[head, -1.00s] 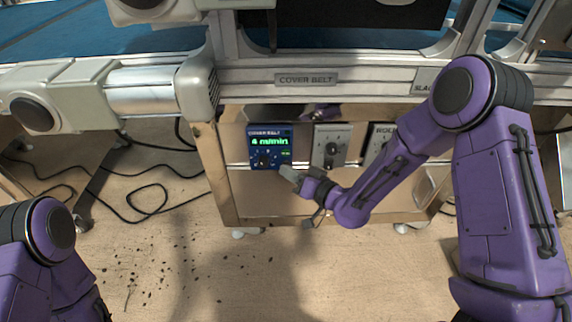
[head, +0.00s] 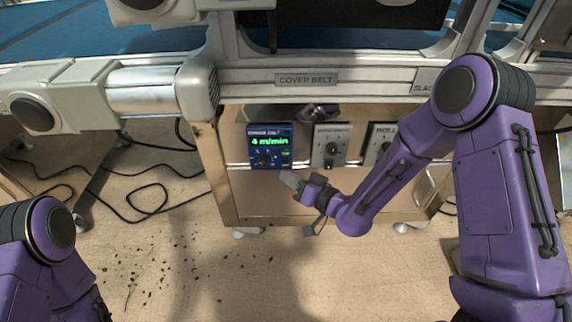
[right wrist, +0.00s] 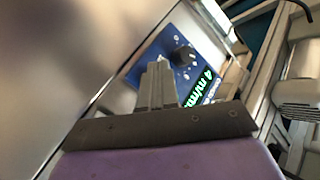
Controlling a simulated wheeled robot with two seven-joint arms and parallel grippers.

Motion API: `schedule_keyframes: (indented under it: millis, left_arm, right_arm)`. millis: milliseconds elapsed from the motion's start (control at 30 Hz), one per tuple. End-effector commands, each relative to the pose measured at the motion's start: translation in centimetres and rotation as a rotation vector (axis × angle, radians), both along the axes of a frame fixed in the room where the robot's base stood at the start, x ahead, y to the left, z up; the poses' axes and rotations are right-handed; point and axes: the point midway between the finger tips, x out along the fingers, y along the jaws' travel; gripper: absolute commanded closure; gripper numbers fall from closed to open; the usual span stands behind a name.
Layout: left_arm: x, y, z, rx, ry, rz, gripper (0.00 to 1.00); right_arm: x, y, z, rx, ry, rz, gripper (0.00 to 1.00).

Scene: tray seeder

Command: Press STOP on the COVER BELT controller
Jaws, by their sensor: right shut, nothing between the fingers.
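The COVER BELT controller (head: 270,147) is a blue panel on the front of the cabinet in the head view. Its green display reads 4 m/min, with a black knob below. In the right wrist view the controller (right wrist: 184,62) shows tilted, with its knob (right wrist: 184,56) and lit display. My right gripper (head: 287,178) is shut and empty, just below and to the right of the panel in the head view. In the right wrist view its fingertips (right wrist: 160,64) overlap the panel's face beside the knob; I cannot tell if they touch it. My left gripper is out of view.
A grey controller with a knob (head: 331,145) sits to the right, and another panel (head: 379,142) is beyond it, partly behind my right arm. The COVER BELT label (head: 306,80) is on the rail above. Black cables (head: 150,190) lie on the floor at left.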

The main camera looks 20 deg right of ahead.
Motion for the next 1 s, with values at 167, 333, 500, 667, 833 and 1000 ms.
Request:
schedule_keyframes:
  millis: [167,333,500,667,833,1000]
  left_arm:
    - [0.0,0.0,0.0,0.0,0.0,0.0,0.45]
    - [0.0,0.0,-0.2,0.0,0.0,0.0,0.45]
    - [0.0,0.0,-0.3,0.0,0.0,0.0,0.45]
    - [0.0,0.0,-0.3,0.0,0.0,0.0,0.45]
    - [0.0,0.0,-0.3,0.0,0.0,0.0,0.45]
    - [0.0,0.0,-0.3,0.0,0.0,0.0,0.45]
  right_arm:
    - [-1.8,0.5,0.0,0.002,0.002,0.0,1.0]
    - [-3.4,1.0,-0.1,0.002,0.002,0.0,1.0]
    - [-4.3,1.3,0.0,0.002,0.001,0.0,1.0]
    - [-4.4,1.3,0.0,0.001,0.0,0.0,1.0]
    - [-4.4,1.3,0.0,0.001,0.0,0.0,1.0]
    - [-4.3,1.3,0.0,0.001,0.0,0.0,1.0]
